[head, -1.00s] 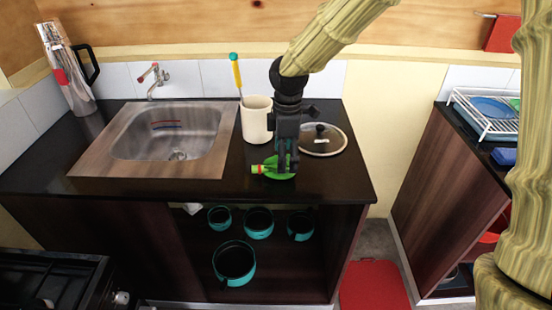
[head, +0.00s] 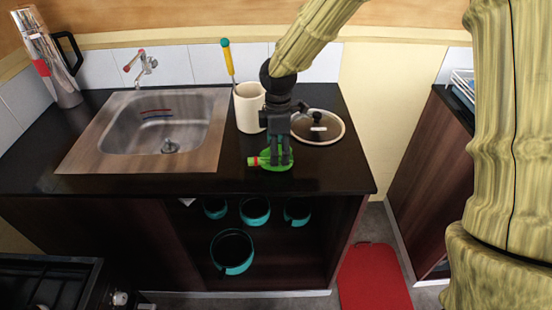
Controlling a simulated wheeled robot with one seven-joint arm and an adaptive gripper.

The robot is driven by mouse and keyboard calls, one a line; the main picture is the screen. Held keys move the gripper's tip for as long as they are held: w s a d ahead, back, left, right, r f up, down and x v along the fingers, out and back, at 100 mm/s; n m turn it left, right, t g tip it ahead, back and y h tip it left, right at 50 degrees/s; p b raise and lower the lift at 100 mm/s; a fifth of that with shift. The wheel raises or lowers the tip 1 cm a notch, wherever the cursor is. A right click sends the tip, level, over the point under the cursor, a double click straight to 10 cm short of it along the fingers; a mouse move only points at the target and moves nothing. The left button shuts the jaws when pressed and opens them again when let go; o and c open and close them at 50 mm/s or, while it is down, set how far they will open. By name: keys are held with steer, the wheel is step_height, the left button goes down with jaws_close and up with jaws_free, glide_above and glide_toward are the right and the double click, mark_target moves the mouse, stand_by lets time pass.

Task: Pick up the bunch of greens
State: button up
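The bunch of greens (head: 265,161) lies on the black countertop, right of the sink and near the front edge. It is bright green, with a small red band near its left end. My gripper (head: 278,162) points straight down over it. The dark fingertips are at the greens and hide their middle; green shows to the left and around the fingertips. The gap between the fingers is too small to tell whether they are closed on the greens.
A cream mug (head: 249,108) holding a yellow-handled utensil stands just behind left. A glass pan lid (head: 318,127) lies close behind right. The sink (head: 165,127) is at left. Teal pots (head: 232,252) sit on the shelf below.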

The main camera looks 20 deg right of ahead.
steer(key=f, duration=0.2)
steer(key=f+p, duration=0.1)
steer(key=shift+w+a+f, duration=0.1)
steer(key=shift+w+f, duration=0.25)
steer(key=shift+w, duration=0.05)
steer(key=shift+f, duration=0.5)
steer(key=c, duration=1.2)
